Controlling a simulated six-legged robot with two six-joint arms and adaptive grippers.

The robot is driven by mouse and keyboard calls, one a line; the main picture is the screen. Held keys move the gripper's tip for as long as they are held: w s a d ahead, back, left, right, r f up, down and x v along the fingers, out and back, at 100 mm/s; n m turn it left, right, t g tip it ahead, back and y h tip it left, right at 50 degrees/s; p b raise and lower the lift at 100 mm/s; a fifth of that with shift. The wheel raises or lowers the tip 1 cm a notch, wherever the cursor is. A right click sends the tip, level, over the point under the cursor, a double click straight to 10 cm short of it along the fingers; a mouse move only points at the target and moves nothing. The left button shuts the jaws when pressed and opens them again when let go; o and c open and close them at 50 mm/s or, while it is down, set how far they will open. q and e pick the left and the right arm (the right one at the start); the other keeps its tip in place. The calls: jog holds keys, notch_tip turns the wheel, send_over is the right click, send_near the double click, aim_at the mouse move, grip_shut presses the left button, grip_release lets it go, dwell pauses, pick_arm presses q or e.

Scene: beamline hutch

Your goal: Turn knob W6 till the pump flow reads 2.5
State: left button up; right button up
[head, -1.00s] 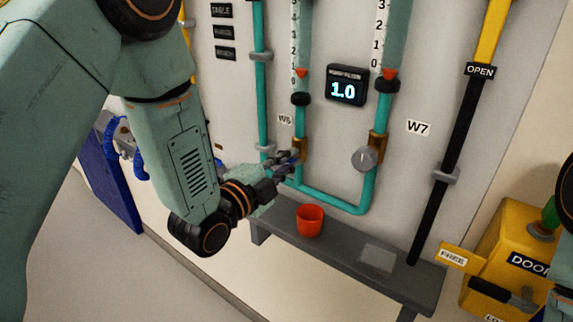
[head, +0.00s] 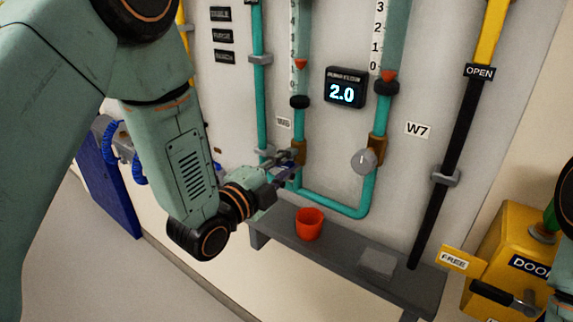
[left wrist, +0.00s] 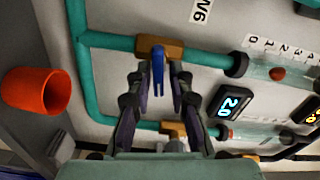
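The pump flow display (head: 345,90) on the panel reads 2.0, and it also shows in the left wrist view (left wrist: 233,104). The W6 label (left wrist: 202,11) is beside the brass valve body (left wrist: 172,47). Knob W6 (left wrist: 158,72) shows as a narrow blue handle in front of that body, between the fingers. My left gripper (left wrist: 159,80) reaches to the panel with its fingertips on both sides of the knob, seemingly shut on it; exact contact is hard to see. In the head view the left gripper (head: 286,164) largely hides the knob. My right gripper is out of view.
Knob W7 (head: 363,160) is to the right, near its label (head: 418,129). A red cup (head: 309,224) stands on the grey shelf (head: 340,251) below. A black and yellow pipe and a yellow door box (head: 505,245) are at the right.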

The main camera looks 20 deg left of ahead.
pick_arm(q)
jog(key=shift+o, duration=0.8)
jog(key=shift+s+f, duration=0.1)
jog(key=v, duration=0.7)
jog(key=shift+s, duration=0.15)
jog(key=shift+a, duration=0.1)
